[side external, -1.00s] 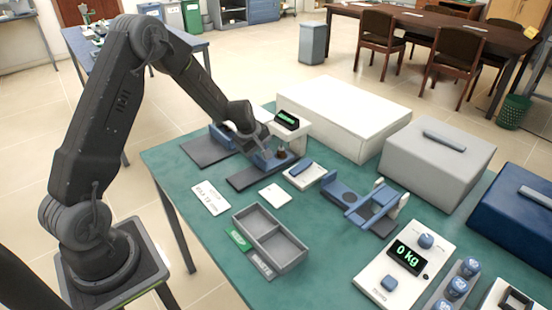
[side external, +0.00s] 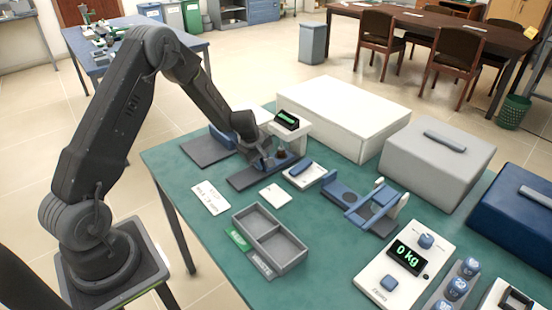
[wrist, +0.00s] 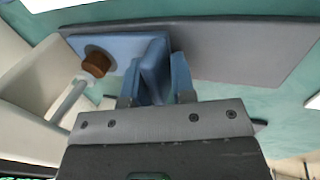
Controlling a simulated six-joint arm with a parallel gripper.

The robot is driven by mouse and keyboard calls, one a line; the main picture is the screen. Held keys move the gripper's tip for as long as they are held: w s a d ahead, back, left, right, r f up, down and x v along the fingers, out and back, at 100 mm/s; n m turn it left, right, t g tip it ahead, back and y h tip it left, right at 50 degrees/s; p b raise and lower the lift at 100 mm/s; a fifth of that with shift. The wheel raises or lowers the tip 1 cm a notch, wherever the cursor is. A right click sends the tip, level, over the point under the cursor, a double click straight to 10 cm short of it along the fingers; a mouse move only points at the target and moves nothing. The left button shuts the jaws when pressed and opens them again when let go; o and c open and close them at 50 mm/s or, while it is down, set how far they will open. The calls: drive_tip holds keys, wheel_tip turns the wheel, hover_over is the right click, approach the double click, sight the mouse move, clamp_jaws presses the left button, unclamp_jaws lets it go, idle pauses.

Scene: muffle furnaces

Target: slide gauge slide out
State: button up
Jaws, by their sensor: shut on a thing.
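The gauge (side external: 291,130) is a cream frame with a small green-lit display on top, standing on a dark base plate (side external: 246,180). Its blue slide (wrist: 118,43) carries a brown round piece (wrist: 96,65), which lies under the gauge head near a metal rod (wrist: 68,100). An upright blue handle (wrist: 154,70) stands at the slide's end. My gripper (wrist: 156,80) is shut on this handle, one finger on each side. In the side external view my gripper (side external: 268,164) is low over the base plate, partly hiding the slide.
A dark plate with a blue block (side external: 222,137) lies left of the gauge. A white box (side external: 345,115) stands behind. A grey divided tray (side external: 270,240), a white tile (side external: 275,196) and a small blue-topped device (side external: 304,175) lie in front.

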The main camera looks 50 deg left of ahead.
drive_tip(key=shift+w, duration=0.15)
drive_tip(key=shift+c, duration=0.7)
drive_tip(key=o, duration=0.5)
drive_tip(key=shift+c, duration=0.2)
drive_tip(key=shift+r, duration=0.2)
drive_tip(key=shift+r, duration=3.35)
